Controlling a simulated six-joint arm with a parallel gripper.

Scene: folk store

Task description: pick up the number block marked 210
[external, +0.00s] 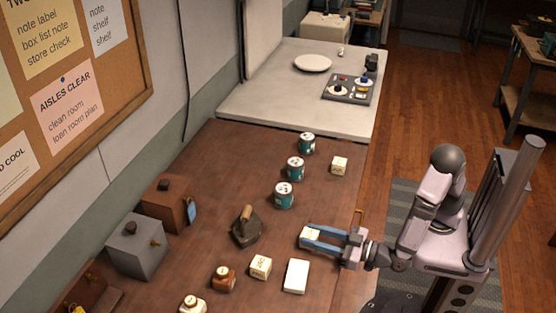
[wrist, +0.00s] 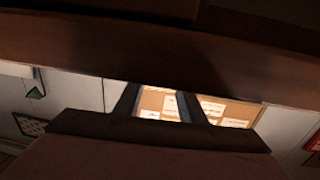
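A cream block (external: 310,233) is at the tips of my gripper (external: 313,237) in the external view. The two blue fingers are apart, one on each side of it, near the table's right edge. Whether they press on it is too small to tell, and I cannot read its number. Another cream block (external: 260,267) with dark marks sits nearer the front, and a further one (external: 339,166) sits beside the cans. In the wrist view, two dark fingers (wrist: 158,103) stand apart; I cannot make out a block there.
Several teal cans (external: 284,196) stand beyond my gripper. A dark iron (external: 245,228) with a wooden handle is to its left. A white flat block (external: 296,276) and a brown jar-like item (external: 223,278) lie nearer. Boxes (external: 137,245) line the wall.

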